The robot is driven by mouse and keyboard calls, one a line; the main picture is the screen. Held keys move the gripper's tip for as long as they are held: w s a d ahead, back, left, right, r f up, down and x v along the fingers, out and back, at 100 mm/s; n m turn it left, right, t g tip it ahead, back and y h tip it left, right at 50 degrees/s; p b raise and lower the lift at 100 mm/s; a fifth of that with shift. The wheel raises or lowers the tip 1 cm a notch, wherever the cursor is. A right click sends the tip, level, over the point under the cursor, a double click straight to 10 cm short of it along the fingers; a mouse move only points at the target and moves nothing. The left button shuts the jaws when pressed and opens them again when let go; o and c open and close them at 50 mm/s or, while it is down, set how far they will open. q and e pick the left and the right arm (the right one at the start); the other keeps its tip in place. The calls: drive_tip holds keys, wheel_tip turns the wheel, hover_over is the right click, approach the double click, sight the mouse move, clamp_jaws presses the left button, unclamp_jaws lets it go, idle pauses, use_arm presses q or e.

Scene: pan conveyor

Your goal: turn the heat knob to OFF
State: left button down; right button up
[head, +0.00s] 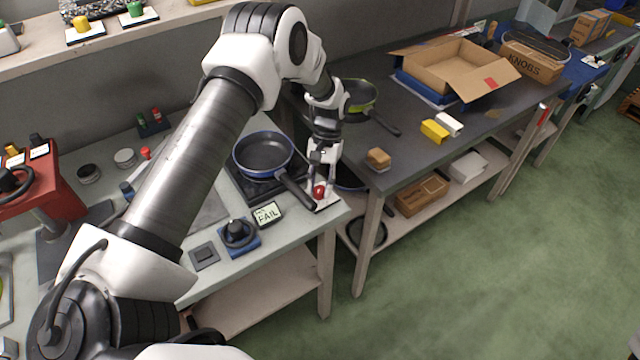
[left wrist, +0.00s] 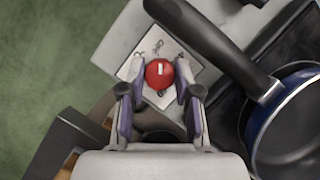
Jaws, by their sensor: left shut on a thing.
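The red heat knob (head: 319,191) sits on a small white plate (head: 327,202) at the corner of the light bench, beside a hob with a blue-rimmed pan (head: 264,152) on it. In the left wrist view the knob (left wrist: 159,74) has a short white pointer mark, directed toward the top of the picture. The plate (left wrist: 193,66) carries small dark markings, too small to read. My left gripper (head: 321,187) points down over the knob and is shut on it, one finger on each side (left wrist: 160,78). My right gripper is not in view.
The pan's dark handle (head: 296,189) reaches close beside my left gripper. A display reading FAIL (head: 267,213) and a black knob on a blue base (head: 238,234) stand nearby. The dark bench (head: 420,165) to the right holds a small brown block (head: 378,159) and an open cardboard box (head: 455,72).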

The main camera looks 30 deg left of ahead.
use_arm(q)
drive_tip(key=shift+n, duration=0.7)
drive_tip(key=shift+h, duration=0.3)
drive_tip(key=c, duration=1.2)
unclamp_jaws()
drive_tip(key=o, duration=0.4)
drive_tip(key=shift+f, duration=0.1)
drive_tip(key=shift+w, duration=0.15)
drive_tip(key=v, duration=1.2)
drive_tip(key=shift+a, duration=0.1)
